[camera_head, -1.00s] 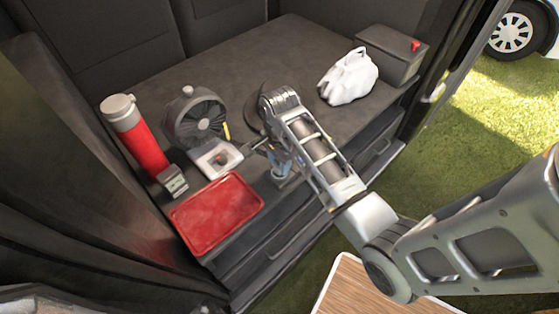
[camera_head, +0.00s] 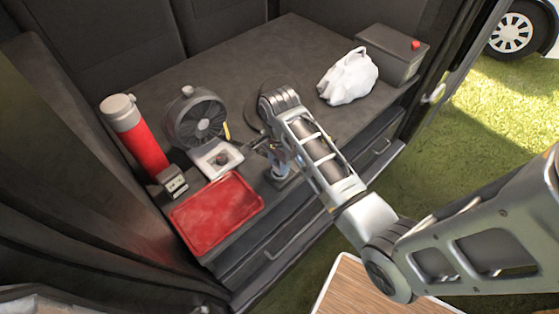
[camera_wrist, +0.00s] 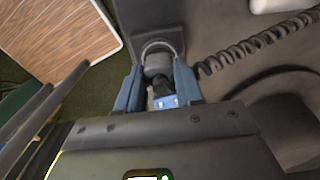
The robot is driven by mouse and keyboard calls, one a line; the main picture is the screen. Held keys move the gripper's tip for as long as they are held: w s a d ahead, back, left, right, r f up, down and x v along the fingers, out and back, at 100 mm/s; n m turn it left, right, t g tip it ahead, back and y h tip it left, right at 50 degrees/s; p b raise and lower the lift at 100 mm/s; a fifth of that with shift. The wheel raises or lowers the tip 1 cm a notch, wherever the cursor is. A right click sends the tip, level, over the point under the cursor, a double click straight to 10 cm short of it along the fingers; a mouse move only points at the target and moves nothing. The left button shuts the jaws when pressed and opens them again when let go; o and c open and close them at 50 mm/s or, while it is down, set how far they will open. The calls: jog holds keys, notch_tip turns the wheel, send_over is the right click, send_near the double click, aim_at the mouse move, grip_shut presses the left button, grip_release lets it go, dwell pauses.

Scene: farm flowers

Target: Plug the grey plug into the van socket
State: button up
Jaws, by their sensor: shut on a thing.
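The grey plug (camera_wrist: 157,66) is between the blue fingers of my gripper (camera_wrist: 158,88) in the wrist view. My gripper is shut on it. The plug's front end is at the round ring of the van socket (camera_wrist: 164,45), which sits on a dark square plate. Whether the plug is seated in it I cannot tell. A dark coiled cable (camera_wrist: 255,41) runs to the right from near the socket. In the head view my gripper (camera_head: 277,160) is low at the front edge of the van's deck, partly hidden by my arm, and the plug is hard to make out.
On the dark deck (camera_head: 275,55) stand a red flask (camera_head: 139,140), a fan (camera_head: 196,120), a small white tray (camera_head: 217,158), a red tray (camera_head: 216,212), a white bag (camera_head: 348,77) and a grey box (camera_head: 393,55). A wooden tabletop (camera_head: 372,292) lies below, outside the van.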

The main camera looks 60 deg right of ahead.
jog(key=shift+f, duration=0.6)
jog(key=o, duration=1.1)
jog(key=shift+r, duration=0.1)
notch_tip(320, 180, up, 8)
jog(key=shift+f+b, duration=0.15)
jog(key=shift+b, duration=0.25)
